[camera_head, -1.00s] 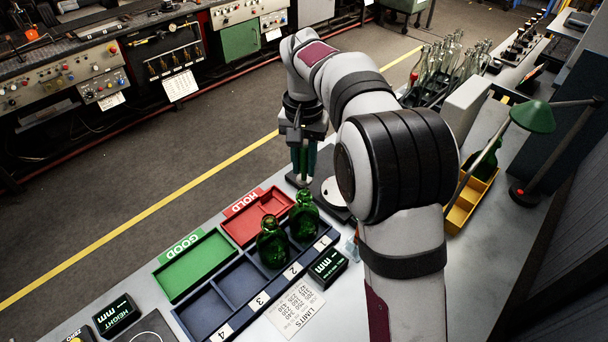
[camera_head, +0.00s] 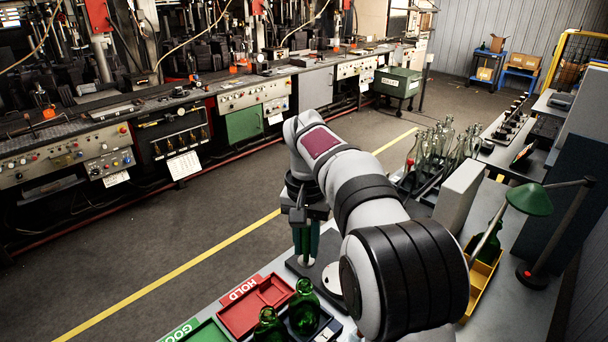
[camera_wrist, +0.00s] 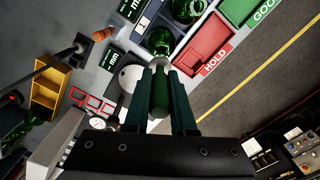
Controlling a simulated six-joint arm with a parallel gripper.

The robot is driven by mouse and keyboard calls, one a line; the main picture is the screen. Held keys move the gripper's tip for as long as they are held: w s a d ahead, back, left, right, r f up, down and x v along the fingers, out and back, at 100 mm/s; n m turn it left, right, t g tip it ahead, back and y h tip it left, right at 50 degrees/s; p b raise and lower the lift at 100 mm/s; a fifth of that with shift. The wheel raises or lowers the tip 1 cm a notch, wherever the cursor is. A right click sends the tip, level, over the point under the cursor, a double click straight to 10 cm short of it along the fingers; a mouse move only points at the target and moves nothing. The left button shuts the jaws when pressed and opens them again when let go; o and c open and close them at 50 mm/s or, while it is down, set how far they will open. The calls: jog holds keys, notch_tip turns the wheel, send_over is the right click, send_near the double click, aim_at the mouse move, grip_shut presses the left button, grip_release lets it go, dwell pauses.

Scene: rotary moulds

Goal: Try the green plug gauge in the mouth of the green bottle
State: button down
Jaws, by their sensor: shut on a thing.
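My gripper (camera_head: 304,250) is shut on a slim green piece, which I take for the green plug gauge (camera_wrist: 160,93). In the wrist view the gauge lies lengthwise between the two dark green fingers. Two green glass bottles stand upright side by side in the blue tray; the nearer-right one (camera_head: 305,311) and the left one (camera_head: 269,327) show in the head view. In the wrist view they appear beyond the fingertips, one (camera_wrist: 160,42) just ahead and one (camera_wrist: 187,8) at the top. The gauge is apart from both bottles.
A black base with a white disc (camera_head: 333,274) stands beside my gripper. The red HOLD tray (camera_head: 252,304) and green GOOD tray (camera_head: 206,334) lie near the bottles. A yellow bin (camera_head: 481,284), a green lamp (camera_head: 530,199) and clear bottles (camera_head: 430,150) are at the right.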

jog(key=s+d+r+n, duration=0.3)
jog(key=s+d, duration=0.6)
jog(key=s, duration=0.1)
send_near(304, 260)
jog(key=shift+m, duration=0.3)
jog(key=f, duration=0.5)
jog(key=shift+d+f, duration=0.25)
jog(key=shift+d, duration=0.1)
jog(key=f, duration=0.3)
jog(key=shift+w+a+f, duration=0.15)
jog(key=shift+w+a, duration=0.1)
jog(key=shift+a, duration=0.05)
jog(key=shift+f, duration=0.4)
jog(key=shift+s+f, duration=0.1)
jog(key=shift+f, duration=1.1)
jog(key=shift+r, duration=2.85)
